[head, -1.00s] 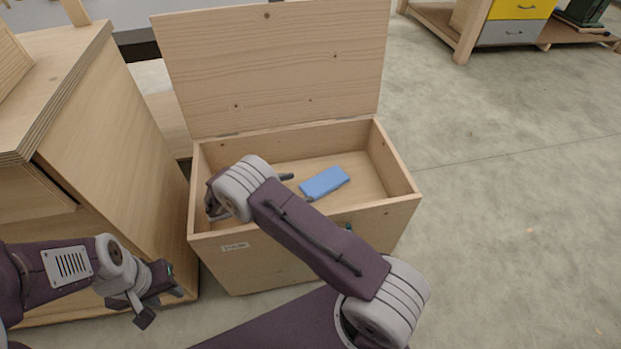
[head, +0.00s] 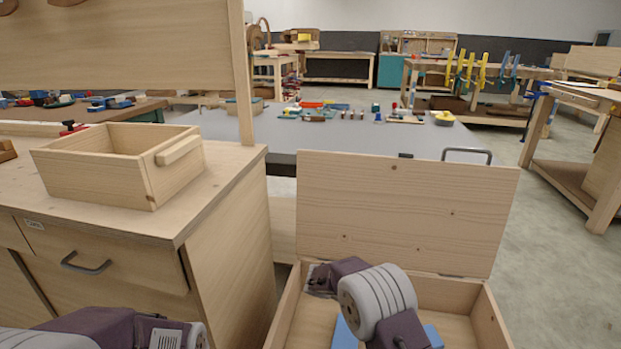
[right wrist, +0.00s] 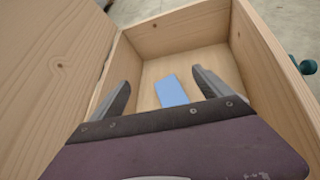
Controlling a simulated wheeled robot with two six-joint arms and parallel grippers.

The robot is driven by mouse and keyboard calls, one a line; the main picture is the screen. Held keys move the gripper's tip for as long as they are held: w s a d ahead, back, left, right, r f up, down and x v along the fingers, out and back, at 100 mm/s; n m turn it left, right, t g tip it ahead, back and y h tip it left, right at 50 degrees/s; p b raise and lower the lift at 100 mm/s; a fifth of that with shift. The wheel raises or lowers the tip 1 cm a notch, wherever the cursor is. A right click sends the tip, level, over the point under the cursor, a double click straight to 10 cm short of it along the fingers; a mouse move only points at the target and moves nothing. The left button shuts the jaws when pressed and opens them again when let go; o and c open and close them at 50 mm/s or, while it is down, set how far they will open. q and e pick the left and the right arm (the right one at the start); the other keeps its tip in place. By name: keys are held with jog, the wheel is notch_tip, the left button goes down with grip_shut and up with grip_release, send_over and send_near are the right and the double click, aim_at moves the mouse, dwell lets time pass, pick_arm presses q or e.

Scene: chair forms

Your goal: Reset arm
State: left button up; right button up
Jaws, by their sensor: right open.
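My right arm reaches over an open wooden chest (head: 290,310) at the bottom of the head view, hiding part of its inside. My right gripper (right wrist: 161,77) shows in the right wrist view with its two fingers apart and nothing between them. It points into the chest (right wrist: 245,50). A blue block (right wrist: 171,92) lies on the chest floor beyond the fingers, apart from them. Bits of the blue block (head: 345,334) show beside my arm in the head view. Part of my left arm shows at the bottom left; its gripper is out of frame.
The chest lid (head: 405,215) stands upright behind the chest. A wooden cabinet (head: 225,265) stands left, with an open wooden box (head: 95,178) on top. A grey table (head: 220,127) with small items is behind. Bare floor (head: 560,270) lies right.

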jog(key=s+d+r+m+g+y+p, duration=0.25)
jog(key=s+r+m+y, duration=0.35)
jog(key=s, duration=0.6)
jog(key=s+a+f+m+t+y, duration=0.2)
jog(key=s+a+f+m+y, duration=0.3)
jog(key=s+a+m, duration=0.4)
pick_arm(q)
notch_tip(320, 180, up, 42)
jog(key=p, duration=3.8)
jog(key=shift+f, duration=0.25)
pick_arm(e)
notch_tip(320, 180, up, 38)
jog(key=w+m+t+y, duration=0.1)
jog(key=shift+w+a+r+y, duration=0.15)
jog(key=shift+a+r+y, duration=0.05)
jog(key=shift+a+y, duration=0.1)
pick_arm(q)
jog(key=shift+f, duration=0.1)
pick_arm(e)
jog(key=shift+f, duration=0.1)
